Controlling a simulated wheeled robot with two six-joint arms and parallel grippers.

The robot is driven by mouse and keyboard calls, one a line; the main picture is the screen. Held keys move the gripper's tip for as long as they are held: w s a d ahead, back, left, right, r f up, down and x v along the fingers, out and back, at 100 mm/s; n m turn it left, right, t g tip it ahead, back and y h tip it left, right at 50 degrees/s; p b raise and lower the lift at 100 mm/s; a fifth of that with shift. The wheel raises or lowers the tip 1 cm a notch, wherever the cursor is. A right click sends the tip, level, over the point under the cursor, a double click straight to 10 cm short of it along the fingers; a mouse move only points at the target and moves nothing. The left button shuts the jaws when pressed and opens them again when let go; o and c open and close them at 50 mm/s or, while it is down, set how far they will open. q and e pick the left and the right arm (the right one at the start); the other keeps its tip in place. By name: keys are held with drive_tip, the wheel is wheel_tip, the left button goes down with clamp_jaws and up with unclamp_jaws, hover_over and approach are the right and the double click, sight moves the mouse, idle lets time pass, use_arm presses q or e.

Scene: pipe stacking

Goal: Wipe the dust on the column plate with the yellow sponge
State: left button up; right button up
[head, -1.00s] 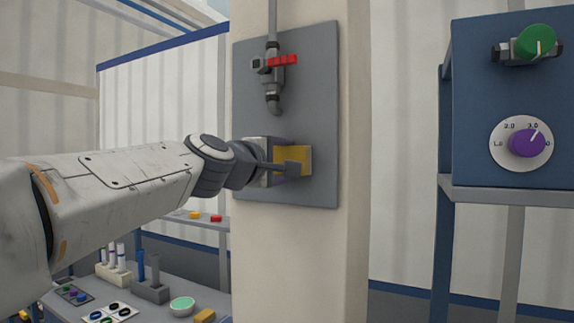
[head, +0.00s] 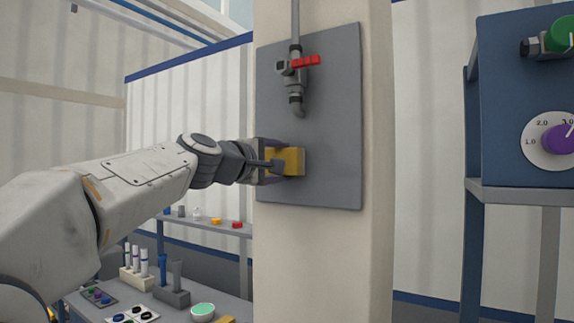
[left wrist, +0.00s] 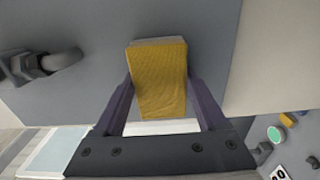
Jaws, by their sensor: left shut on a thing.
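The grey column plate (head: 335,130) is fixed upright on the beige column. My left gripper (head: 275,163) is shut on the yellow sponge (head: 290,158) in front of the plate's lower left part. The sponge (left wrist: 160,82) also shows between the two fingers in the left wrist view, with a pale layer on its far face toward the plate (left wrist: 200,25). I cannot tell whether the sponge touches the plate. No dust is clearly visible on the bare plate. My right gripper is not in view.
A pipe with a red-handled valve (head: 300,68) sticks out from the plate above the sponge. A blue cabinet (head: 520,95) with a purple dial (head: 562,139) stands to the right. A bench with a tube rack (head: 137,277) and a green-topped bowl (head: 202,312) is at the lower left.

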use_arm(q)
drive_tip(key=shift+w+a, duration=0.6)
drive_tip(key=shift+a, duration=0.15)
drive_tip(key=shift+w+a, duration=0.55)
drive_tip(key=shift+a, duration=0.2)
drive_tip(key=b+v, duration=0.3)
drive_tip(key=v, duration=0.3)
drive_tip(key=shift+b, duration=0.3)
